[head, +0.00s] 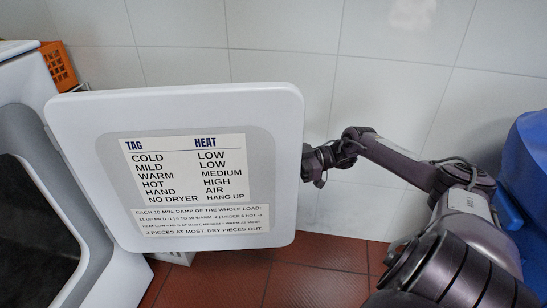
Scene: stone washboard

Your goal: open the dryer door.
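The dryer door (200,120) is a white rounded square panel with a grey inner face and a printed heat chart. It stands swung out from the dryer (120,270), which is at the left with its dark drum opening (35,230) showing. My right gripper (316,164) is at the door's right edge, its arm coming from the lower right. Its fingers are small, dark and partly hidden by the edge, so I cannot tell whether they are open, shut or touching the door. My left gripper is not in view.
A white tiled wall (270,40) stands behind the door. An orange basket (58,65) is at the upper left beside the dryer. A blue object (530,170) stands at the right edge. Red floor tiles (310,285) show clear below the door.

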